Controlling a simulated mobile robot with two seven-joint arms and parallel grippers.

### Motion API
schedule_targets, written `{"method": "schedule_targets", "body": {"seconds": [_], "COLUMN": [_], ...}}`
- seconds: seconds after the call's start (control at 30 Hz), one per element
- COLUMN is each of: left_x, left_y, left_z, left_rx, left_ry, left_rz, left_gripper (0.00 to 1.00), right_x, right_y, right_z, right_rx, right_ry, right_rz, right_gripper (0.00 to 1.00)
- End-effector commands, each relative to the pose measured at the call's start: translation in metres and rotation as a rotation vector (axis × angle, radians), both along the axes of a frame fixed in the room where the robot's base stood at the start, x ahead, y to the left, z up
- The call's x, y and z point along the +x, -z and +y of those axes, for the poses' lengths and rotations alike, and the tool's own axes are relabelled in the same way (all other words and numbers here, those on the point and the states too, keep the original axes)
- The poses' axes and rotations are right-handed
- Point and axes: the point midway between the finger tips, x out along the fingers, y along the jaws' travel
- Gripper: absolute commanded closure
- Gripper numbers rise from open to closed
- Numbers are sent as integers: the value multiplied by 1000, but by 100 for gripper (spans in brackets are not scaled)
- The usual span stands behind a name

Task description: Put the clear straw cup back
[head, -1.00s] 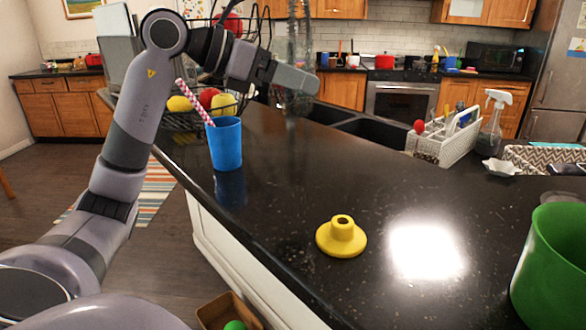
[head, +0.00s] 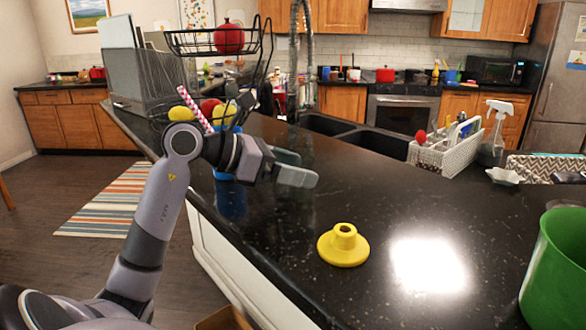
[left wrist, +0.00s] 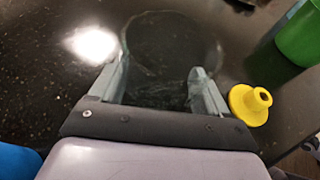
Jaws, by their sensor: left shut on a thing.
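My left gripper (head: 296,168) is above the dark counter, beyond the yellow stopper-shaped piece. In the left wrist view its two fingers (left wrist: 163,88) stand apart on either side of a clear, round-rimmed vessel (left wrist: 172,42), which looks like the clear cup. The vessel is so transparent that the counter shows through it; I cannot make it out in the head view, and no straw shows in it. A blue cup (head: 223,175) with a pink-striped straw (head: 194,108) is partly hidden behind my left arm. My right gripper is not in view.
The yellow piece (head: 343,246) sits on the counter, with open counter around it. A green container (head: 556,272) stands at right. A wire fruit basket (head: 190,45), sink (head: 385,142), white caddy (head: 447,155) and spray bottle (head: 493,135) are farther back.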

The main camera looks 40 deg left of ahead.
Motion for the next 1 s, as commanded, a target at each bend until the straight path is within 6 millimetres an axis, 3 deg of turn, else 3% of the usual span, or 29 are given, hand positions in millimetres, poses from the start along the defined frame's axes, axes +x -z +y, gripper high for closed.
{"method": "schedule_targets", "body": {"seconds": [0.4, 0.43, 0.5, 0.87, 1.0], "left_x": [0, 0, 0, 0, -17], "left_y": [5, 6, 4, -2, -4], "left_z": [0, 0, 0, 0, 10], "left_rx": [1, 1, 1, -1, 2], "left_ry": [-1, -1, -1, -1, -4], "left_rz": [-4, -1, -1, -2, -1], "left_gripper": [63, 20, 0, 0, 0], "right_x": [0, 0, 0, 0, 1], "right_y": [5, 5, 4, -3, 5], "right_z": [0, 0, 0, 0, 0], "right_rx": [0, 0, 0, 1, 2], "right_ry": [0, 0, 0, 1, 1], "right_rz": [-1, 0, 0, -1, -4], "right_gripper": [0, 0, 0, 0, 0]}}
